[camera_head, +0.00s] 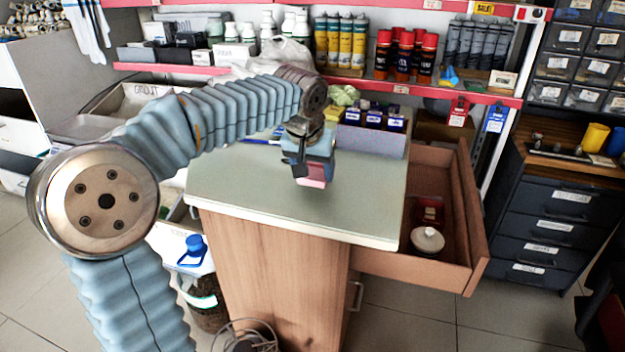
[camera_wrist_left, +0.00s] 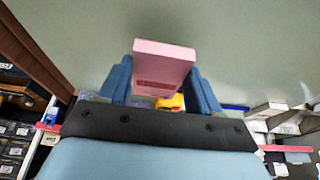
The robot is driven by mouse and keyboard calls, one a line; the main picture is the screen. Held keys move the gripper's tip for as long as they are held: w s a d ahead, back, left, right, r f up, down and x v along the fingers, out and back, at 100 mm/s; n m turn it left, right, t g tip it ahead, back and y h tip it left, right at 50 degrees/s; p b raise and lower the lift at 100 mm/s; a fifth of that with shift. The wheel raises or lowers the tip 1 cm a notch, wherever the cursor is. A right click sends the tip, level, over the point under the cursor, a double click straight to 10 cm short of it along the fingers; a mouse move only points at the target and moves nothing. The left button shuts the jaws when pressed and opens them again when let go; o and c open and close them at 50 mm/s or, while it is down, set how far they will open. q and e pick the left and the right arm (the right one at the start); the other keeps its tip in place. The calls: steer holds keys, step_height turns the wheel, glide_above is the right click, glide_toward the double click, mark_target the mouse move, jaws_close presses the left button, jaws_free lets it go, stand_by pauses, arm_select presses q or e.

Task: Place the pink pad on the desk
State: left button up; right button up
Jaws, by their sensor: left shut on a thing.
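The pink pad (camera_wrist_left: 162,66) is a small pink block clamped between the two blue fingers of my left gripper (camera_wrist_left: 160,80) in the left wrist view. In the head view the left gripper (camera_head: 314,165) hangs over the grey-green desk (camera_head: 250,195), and the pad (camera_head: 313,181) shows below its fingers. I cannot tell whether the pad touches the desk top. My right gripper is not in view.
An open drawer (camera_head: 474,215) sticks out on the right, holding a white round item (camera_head: 428,241) and a red item. A grey bin of small boxes (camera_head: 371,139) stands at the desk's back. The desk's front and left top is clear. Shelves with bottles (camera_head: 341,40) stand behind.

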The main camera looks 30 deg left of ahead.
mark_target(311, 175)
arm_select(q)
steer(key=shift+w+a+f, duration=0.1)
steer(key=shift+f, duration=0.8)
steer(key=shift+w+a+f, duration=0.1)
steer(key=shift+f, duration=0.8)
steer(key=shift+f+b, duration=0.15)
steer(key=shift+b, duration=0.15)
steer(key=o, duration=1.1)
steer(key=p+v, duration=0.1)
steer(key=v, duration=1.1)
steer(key=shift+r, duration=0.2)
